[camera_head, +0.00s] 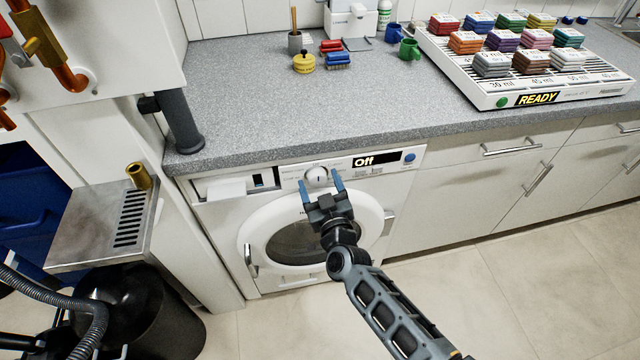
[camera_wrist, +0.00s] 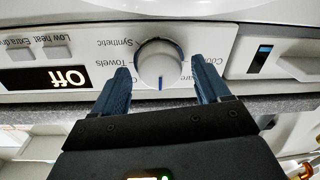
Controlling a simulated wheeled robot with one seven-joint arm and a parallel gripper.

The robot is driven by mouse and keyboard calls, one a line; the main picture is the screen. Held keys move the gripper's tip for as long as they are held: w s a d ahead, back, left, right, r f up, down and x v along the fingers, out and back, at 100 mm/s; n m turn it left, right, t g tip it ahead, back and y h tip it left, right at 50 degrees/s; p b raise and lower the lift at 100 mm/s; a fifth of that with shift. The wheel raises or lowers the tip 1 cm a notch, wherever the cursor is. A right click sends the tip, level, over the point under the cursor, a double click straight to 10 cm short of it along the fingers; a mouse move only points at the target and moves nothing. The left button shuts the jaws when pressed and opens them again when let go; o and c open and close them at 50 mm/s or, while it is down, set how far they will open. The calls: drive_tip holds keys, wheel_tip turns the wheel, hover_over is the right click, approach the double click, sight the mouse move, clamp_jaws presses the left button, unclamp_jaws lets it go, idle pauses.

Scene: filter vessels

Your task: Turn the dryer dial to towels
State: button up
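The round white dial (camera_head: 317,177) sits on the dryer's front panel; the dryer (camera_head: 222,212) is white with a round door. In the wrist view, which is upside down, the dial (camera_wrist: 158,63) has a dark pointer line toward the bottom of the picture. The labels "Towels" and "Synthetic" show to its left, and a partly hidden label starting "Co" to its right. My gripper (camera_head: 320,179) is open, with one blue finger on each side of the dial. In the wrist view my gripper (camera_wrist: 161,85) shows gaps beside the dial; I see no contact.
The display (camera_head: 377,160) reads "Off". A detergent drawer (camera_head: 225,188) stands partly out at the panel's left. The grey countertop (camera_head: 240,110) overhangs just above the panel. A metal drip tray (camera_head: 105,225) stands at the left. The floor in front is clear.

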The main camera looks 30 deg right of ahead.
drive_tip(key=c, duration=1)
drive_tip(key=shift+m, duration=0.4)
drive_tip(key=m+b, duration=0.2)
drive_tip(key=m, duration=0.1)
drive_tip(key=shift+f+m, duration=0.15)
drive_tip(key=shift+m, duration=0.25)
drive_tip(key=m+b, duration=0.1)
drive_tip(key=m, duration=0.3)
drive_tip(key=shift+d+m+t+b, duration=0.1)
drive_tip(key=shift+m+t+b, duration=0.2)
drive_tip(key=shift+m, duration=0.1)
drive_tip(key=m+h+b, duration=0.1)
drive_tip(key=m, duration=0.3)
drive_tip(key=shift+f+m, duration=0.15)
drive_tip(key=shift+m, duration=0.15)
drive_tip(key=m+b, duration=0.1)
drive_tip(key=m, duration=0.3)
drive_tip(key=shift+b, duration=0.3)
drive_tip(key=shift+d+m, duration=0.1)
drive_tip(key=shift+m, duration=0.3)
